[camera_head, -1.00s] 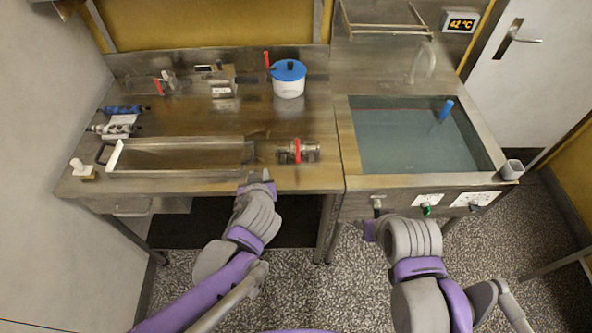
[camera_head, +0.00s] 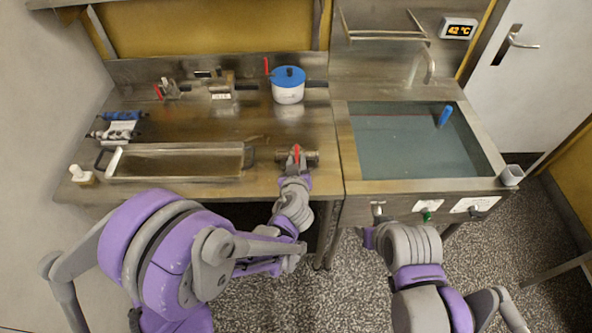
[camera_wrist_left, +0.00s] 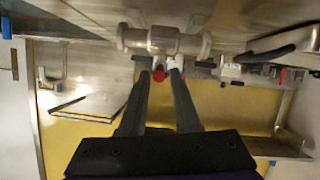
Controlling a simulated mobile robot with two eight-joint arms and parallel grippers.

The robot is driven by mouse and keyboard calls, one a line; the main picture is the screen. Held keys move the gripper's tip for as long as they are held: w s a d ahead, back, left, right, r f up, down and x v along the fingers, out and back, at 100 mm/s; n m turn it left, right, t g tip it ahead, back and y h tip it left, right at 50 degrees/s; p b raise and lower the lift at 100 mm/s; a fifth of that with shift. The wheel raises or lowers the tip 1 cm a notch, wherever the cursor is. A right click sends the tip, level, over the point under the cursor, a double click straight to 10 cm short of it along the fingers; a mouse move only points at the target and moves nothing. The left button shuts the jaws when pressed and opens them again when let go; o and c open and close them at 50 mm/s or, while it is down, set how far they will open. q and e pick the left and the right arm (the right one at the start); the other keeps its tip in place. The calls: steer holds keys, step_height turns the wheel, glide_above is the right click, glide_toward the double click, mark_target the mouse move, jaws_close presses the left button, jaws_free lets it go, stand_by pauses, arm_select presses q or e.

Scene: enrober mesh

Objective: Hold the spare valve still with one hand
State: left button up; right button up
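The valve (camera_head: 312,157), a short metal body with a red handle, lies near the front edge of the steel worktop, just left of the sink; I take it as the spare valve. My left gripper (camera_head: 296,172) is at it from the front and partly hides it in the head view. In the left wrist view the valve (camera_wrist_left: 163,40) lies across the fingertips. My left gripper (camera_wrist_left: 159,72) has its fingers apart, with the red handle between them; no firm grip shows. My right gripper (camera_head: 370,237) is low in front of the sink, its fingers unclear.
A steel tray (camera_head: 180,178) stands left of the valve. A white pot with a blue lid (camera_head: 288,88) and a second red-handled valve (camera_head: 168,90) are farther back. The water-filled sink (camera_head: 420,145) is to the right. The worktop behind the valve is clear.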

mark_target(297, 158)
arm_select(q)
steer(key=shift+x, duration=1.9)
jaws_close()
stand_by(0.5)
